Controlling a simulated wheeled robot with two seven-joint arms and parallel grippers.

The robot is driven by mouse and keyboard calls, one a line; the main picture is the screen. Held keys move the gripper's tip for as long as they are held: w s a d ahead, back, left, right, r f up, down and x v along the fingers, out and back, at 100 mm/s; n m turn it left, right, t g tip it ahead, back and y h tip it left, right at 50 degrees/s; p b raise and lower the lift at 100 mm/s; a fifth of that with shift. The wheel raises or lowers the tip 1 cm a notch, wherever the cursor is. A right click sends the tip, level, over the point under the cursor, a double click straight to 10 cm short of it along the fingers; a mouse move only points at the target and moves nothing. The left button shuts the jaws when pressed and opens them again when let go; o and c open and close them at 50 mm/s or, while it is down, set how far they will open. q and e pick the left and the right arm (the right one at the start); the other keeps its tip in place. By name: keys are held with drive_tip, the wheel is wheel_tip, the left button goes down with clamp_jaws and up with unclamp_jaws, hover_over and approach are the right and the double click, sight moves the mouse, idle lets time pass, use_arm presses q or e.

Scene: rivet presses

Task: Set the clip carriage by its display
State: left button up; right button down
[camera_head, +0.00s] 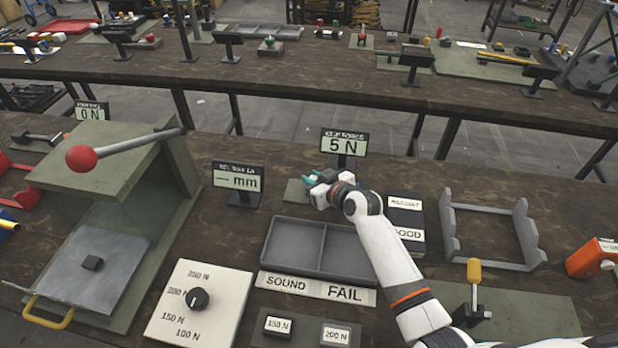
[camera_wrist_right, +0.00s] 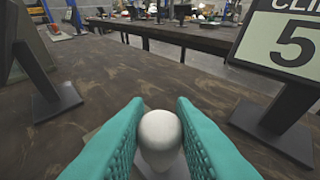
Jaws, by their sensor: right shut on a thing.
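The clip force display (camera_head: 343,146) stands on the bench and reads 5 N. It also shows large at the right of the wrist view (camera_wrist_right: 285,42), cut off by the edge. My right gripper (camera_head: 309,182) is just in front and left of it, above a small green plate (camera_head: 294,192). Its teal fingers (camera_wrist_right: 160,140) are shut on a white rounded knob (camera_wrist_right: 160,132), taken to be the clip carriage's. The carriage body is mostly hidden by the gripper and knob. My left gripper is not in view.
A press (camera_head: 110,170) with a red-ball lever stands left. A dashed mm display (camera_head: 238,182) is left of my gripper. A grey two-part tray (camera_head: 320,248), a dial box (camera_head: 199,305) and a grey rack (camera_head: 490,215) are nearer or right. Bare bench lies behind the force display.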

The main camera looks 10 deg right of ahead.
drive_tip(key=shift+s+d, duration=0.2)
drive_tip(key=shift+d, duration=0.25)
drive_tip(key=shift+s+d, duration=0.2)
drive_tip(key=shift+d, duration=0.25)
drive_tip(key=c, duration=1.3)
unclamp_jaws()
drive_tip(key=shift+a, duration=0.1)
drive_tip(key=shift+o, duration=0.2)
drive_tip(key=b+v, duration=0.1)
drive_tip(key=v, duration=1.1)
